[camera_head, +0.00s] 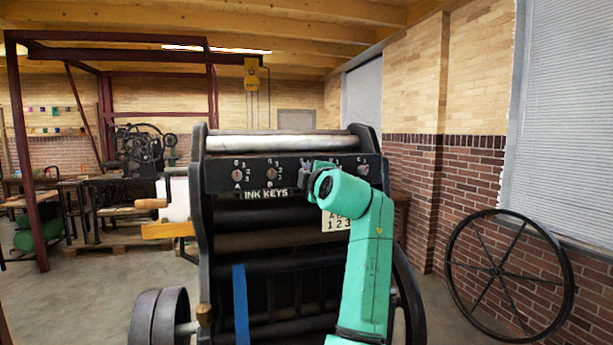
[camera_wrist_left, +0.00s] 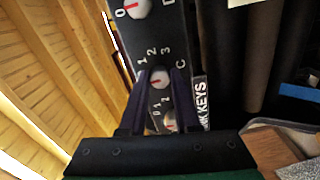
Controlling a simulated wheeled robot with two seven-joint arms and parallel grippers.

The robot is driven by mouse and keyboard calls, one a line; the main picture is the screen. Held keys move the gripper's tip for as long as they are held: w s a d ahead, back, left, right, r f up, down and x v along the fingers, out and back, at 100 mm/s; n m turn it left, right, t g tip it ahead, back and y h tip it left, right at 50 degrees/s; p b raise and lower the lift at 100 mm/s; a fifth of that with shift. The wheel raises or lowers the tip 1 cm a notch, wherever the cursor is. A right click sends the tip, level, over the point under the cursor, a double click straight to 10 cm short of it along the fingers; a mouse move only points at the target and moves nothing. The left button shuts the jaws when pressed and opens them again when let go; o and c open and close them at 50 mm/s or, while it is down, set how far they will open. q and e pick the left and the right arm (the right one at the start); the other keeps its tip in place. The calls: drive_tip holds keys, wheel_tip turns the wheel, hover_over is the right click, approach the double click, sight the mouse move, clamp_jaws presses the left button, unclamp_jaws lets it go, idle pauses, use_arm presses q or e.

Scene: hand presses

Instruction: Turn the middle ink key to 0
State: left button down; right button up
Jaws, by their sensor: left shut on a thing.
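The press's black ink-key panel (camera_head: 222,176) carries a row of round white keys, each with a red mark, above the INK KEYS label (camera_head: 266,194). My left gripper (camera_head: 307,178) is at the panel's middle, hiding the middle key in the head view. In the left wrist view the dark fingers of my left gripper (camera_wrist_left: 160,92) are shut on the middle key (camera_wrist_left: 158,77), lettered C. Its red mark points to the picture's left. Its 1, 2 and 3 show; its 0 is hidden, apparently behind a finger. My right gripper is not in view.
Key A (camera_head: 237,175) and key B (camera_head: 272,173) are left of my gripper, and a key (camera_head: 363,170) is at the right end. A neighbouring key (camera_wrist_left: 137,8) shows in the left wrist view. A large spoked wheel (camera_head: 510,275) leans by the brick wall.

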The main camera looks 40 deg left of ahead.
use_arm(q)
drive_tip(key=shift+r, duration=0.35)
drive_tip(key=c, duration=0.6)
unclamp_jaws()
drive_tip(key=shift+c, duration=0.2)
drive_tip(key=b+v, duration=0.5)
drive_tip(key=v, duration=0.9)
drive_tip(key=shift+f, duration=0.3)
